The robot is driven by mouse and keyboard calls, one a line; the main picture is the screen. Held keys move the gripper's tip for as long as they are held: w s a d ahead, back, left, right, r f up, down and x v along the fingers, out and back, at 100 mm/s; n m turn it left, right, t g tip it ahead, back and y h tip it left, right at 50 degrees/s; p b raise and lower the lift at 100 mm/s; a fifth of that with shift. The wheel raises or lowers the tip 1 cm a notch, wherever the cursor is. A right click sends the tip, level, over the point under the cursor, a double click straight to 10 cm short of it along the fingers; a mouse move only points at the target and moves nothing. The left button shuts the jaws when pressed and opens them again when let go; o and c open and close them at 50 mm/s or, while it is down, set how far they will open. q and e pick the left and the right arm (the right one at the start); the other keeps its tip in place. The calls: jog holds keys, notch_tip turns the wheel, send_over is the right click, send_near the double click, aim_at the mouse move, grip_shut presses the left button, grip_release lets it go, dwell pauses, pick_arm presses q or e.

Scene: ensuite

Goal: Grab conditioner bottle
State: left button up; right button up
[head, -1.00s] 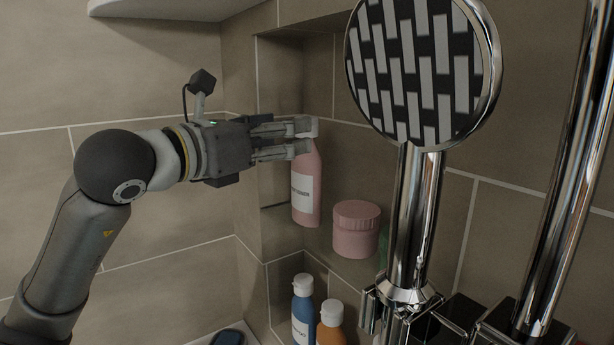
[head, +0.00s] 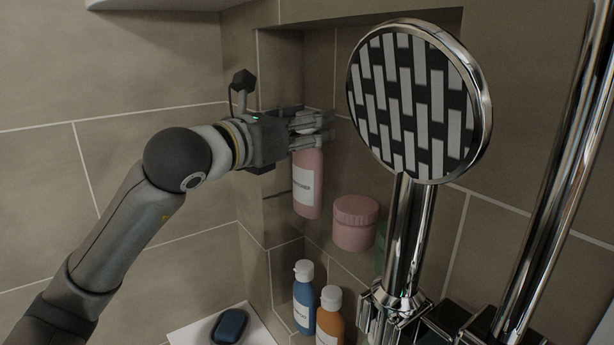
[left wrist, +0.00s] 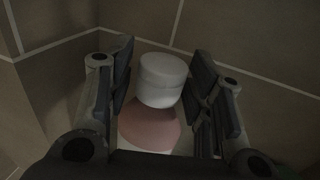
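The conditioner bottle (head: 308,190), pink with a white label, stands upright in the wall niche. My left gripper (head: 323,130) is at its top and hides most of the cap in the head view. In the left wrist view, the white cap (left wrist: 162,80) and pink shoulder (left wrist: 148,128) of the bottle lie between the two fingers of my left gripper (left wrist: 165,75). My right gripper is not in view.
A pink jar (head: 355,222) stands right of the bottle. Blue (head: 304,300) and orange (head: 329,318) bottles stand lower down. A chrome shower head (head: 418,100) and its pipe rise in front at right. A dark blue object (head: 229,326) lies on a white surface at lower left.

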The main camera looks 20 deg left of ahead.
pick_arm(q)
grip_shut()
jog(key=shift+r, duration=0.15)
dwell(0.4)
